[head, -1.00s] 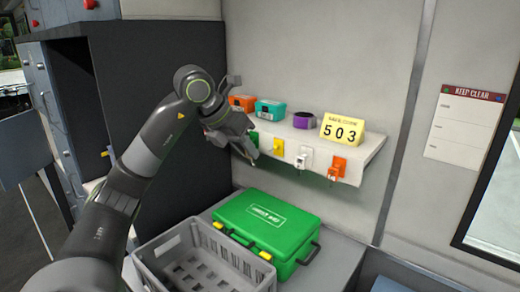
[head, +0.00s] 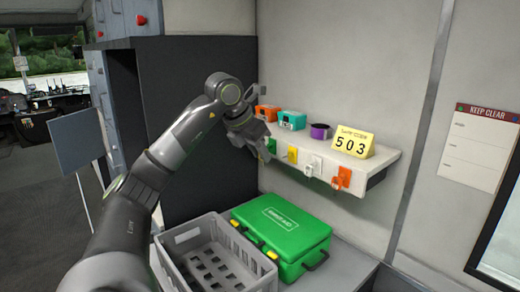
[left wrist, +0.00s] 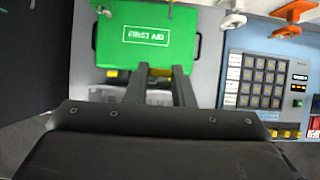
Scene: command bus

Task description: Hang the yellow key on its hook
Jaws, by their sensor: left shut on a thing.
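My left gripper (head: 264,152) is in front of the left end of the key shelf, close to the green hook plate (head: 272,146). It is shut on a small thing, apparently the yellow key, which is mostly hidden. Its fingers show in the left wrist view (left wrist: 160,70), above the first aid case. The yellow hook plate (head: 292,154) is just right of the gripper, on the shelf front. I make out no key hanging on it. The white plate (head: 313,166) and the orange plate (head: 342,178) have keys on them. My right gripper is not in view.
Below are a green first aid case (head: 285,232) and a grey crate (head: 175,240). A dark cabinet (head: 205,60) stands left. A keypad (left wrist: 262,82) shows in the left wrist view.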

